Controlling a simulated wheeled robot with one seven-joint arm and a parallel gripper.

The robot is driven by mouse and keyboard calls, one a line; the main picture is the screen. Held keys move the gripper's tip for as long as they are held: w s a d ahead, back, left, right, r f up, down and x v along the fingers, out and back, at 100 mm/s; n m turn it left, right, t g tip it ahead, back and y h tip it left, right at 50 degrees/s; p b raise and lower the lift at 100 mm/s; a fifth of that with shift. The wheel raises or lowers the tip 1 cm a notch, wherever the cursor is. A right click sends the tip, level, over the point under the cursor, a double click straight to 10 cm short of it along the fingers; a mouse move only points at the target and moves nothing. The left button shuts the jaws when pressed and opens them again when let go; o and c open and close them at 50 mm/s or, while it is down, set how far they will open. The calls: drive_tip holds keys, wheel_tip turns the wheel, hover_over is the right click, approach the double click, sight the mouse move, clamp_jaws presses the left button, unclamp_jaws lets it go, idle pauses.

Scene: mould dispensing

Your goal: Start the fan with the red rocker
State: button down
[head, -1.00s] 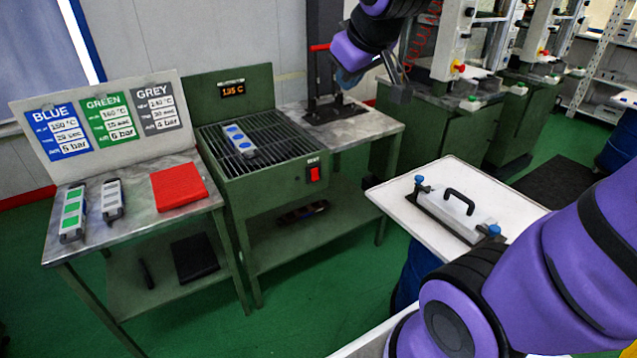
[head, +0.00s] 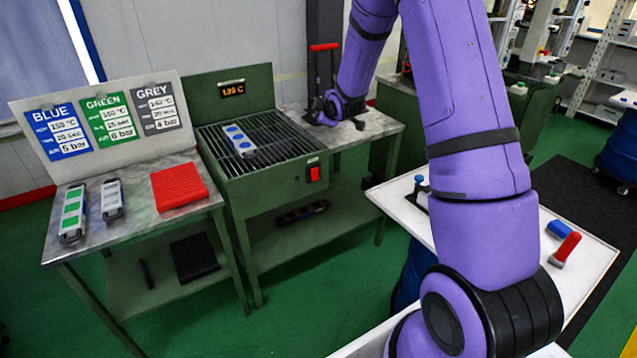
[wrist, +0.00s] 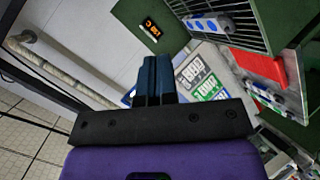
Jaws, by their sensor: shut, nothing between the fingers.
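The red rocker (head: 313,173) is on the front of the green grate unit (head: 262,182), at its right end. It is out of the wrist view, and its switch position is too small to tell. My gripper (wrist: 153,80) shows shut and empty in the wrist view, its dark blue fingers together. In the head view my wrist is low beside the black column behind the unit's side shelf; the fingers cannot be made out there. My gripper is apart from the rocker. No fan can be made out.
A mould with blue inserts (head: 237,141) lies on the grate. An orange display (head: 232,88) glows behind it. The left table holds a green mould (head: 73,213), a grey mould (head: 112,199) and a red mat (head: 179,186). A red lever (head: 324,47) stands near my wrist. My arm hides much of the white table (head: 396,203).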

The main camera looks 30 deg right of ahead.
sight(315, 179)
drive_tip(key=w+d+f+n+t, duration=0.1)
drive_tip(key=w+d+f+n, duration=0.1)
drive_tip(key=f, duration=0.6)
drive_tip(key=w+d+f+n+t, duration=0.1)
drive_tip(key=d+f+n, duration=0.1)
drive_tip(key=f, duration=0.7)
drive_tip(key=s+d+f+n+t+y, duration=0.1)
drive_tip(key=s+f, duration=0.1)
drive_tip(key=f, duration=0.6)
drive_tip(key=s+d+f+n+t+y, duration=0.1)
drive_tip(key=s+f+n, duration=0.1)
drive_tip(key=f, duration=0.7)
drive_tip(key=shift+s+n, duration=0.3)
drive_tip(key=shift+s, duration=0.25)
drive_tip(key=shift+f, duration=0.1)
drive_tip(key=w, duration=0.4)
drive_tip(key=w+f, duration=0.1)
drive_tip(key=w, duration=0.9)
drive_tip(key=shift+a+f, duration=0.3)
drive_tip(key=shift+f, duration=0.05)
drive_tip(key=shift+w, duration=0.2)
drive_tip(key=shift+s+f, duration=0.1)
